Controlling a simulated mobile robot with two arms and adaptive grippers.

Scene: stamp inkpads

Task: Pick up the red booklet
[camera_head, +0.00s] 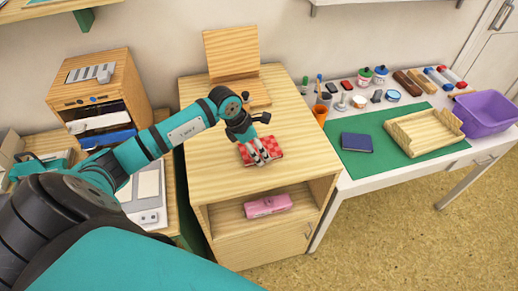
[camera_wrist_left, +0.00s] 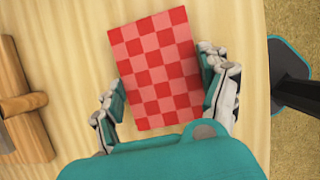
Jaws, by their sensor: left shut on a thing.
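The red booklet (camera_head: 275,148) has a red and pink checked cover and is at the top of the wooden cabinet (camera_head: 215,165), near its middle. It fills the centre of the left wrist view (camera_wrist_left: 157,62). My left gripper (camera_head: 258,157) comes down over it from above. In the left wrist view its fingers (camera_wrist_left: 163,85) stand on either side of the booklet, shut on its two side edges. I cannot tell whether the booklet is clear of the wood. My right gripper does not show.
A wooden stand (camera_head: 232,58) is behind the booklet on the cabinet. A pink case (camera_head: 268,205) lies in the shelf below. To the right, a white table holds a green mat (camera_head: 375,170), a blue book (camera_head: 357,143), a wooden tray (camera_head: 424,133) and a purple bin (camera_head: 487,113).

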